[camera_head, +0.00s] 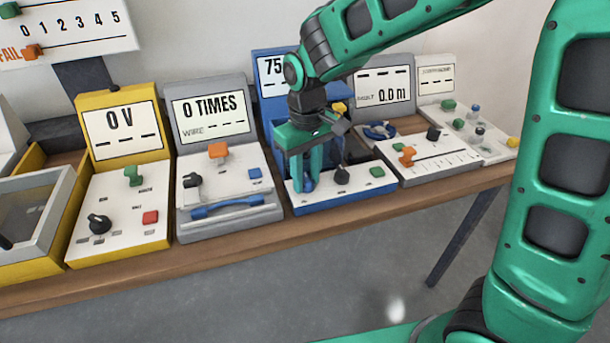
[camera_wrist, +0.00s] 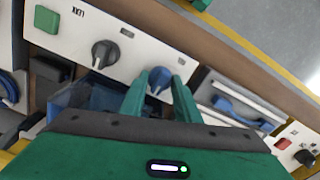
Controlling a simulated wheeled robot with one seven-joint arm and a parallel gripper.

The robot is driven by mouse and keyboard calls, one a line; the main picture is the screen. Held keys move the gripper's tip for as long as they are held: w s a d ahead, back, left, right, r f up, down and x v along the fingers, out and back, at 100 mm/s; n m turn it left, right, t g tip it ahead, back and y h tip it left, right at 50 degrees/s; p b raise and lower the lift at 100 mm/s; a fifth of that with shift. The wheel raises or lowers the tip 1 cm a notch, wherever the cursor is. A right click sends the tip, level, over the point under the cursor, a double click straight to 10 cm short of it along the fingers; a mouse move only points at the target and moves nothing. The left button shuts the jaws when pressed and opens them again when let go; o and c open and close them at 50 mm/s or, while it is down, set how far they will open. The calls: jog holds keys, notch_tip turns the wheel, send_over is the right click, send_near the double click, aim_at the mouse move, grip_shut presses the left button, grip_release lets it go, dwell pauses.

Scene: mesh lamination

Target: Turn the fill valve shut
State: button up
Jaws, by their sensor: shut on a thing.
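The blue knob (camera_head: 309,184), which I take to be the fill valve, sits at the left of the white front panel of the blue machine. It also shows in the wrist view (camera_wrist: 160,79). My gripper (camera_head: 307,187) points down over this panel, with its two green fingers one on each side of the blue knob. In the wrist view my gripper (camera_wrist: 162,82) is shut on it. The fingers partly hide the knob in the head view. A black knob (camera_head: 342,174) and a green button (camera_head: 377,172) stand to its right on the same panel.
A grey machine (camera_head: 230,213) with an orange knob and blue handle stands close on the left. A yellow machine (camera_head: 124,96) stands beyond it. A white panel (camera_head: 440,157) with an orange knob is to the right. The bench's front edge (camera_head: 250,238) is clear.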

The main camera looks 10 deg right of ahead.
aim_at(307, 176)
jog(key=shift+d+n, duration=0.1)
jog(key=shift+n, duration=0.3)
jog(key=o, duration=1)
jog(key=shift+o, duration=0.2)
notch_tip(307, 176, up, 11)
jog(key=shift+w+f, duration=0.1)
jog(key=shift+f, duration=0.05)
jog(key=s+d+m, duration=0.3)
jog(key=d+m, duration=0.1)
jog(key=d, duration=0.9)
jog(key=s+d+f+m, duration=0.2)
jog(key=s+d+m, duration=0.2)
jog(key=s+d, duration=0.5)
jog(key=s+d+f+m, duration=0.3)
jog(key=s+d, duration=0.6)
jog(key=s, duration=0.3)
jog(key=shift+d+f+m, duration=0.15)
jog(key=shift+f+m, duration=0.15)
jog(key=shift+m, duration=0.6)
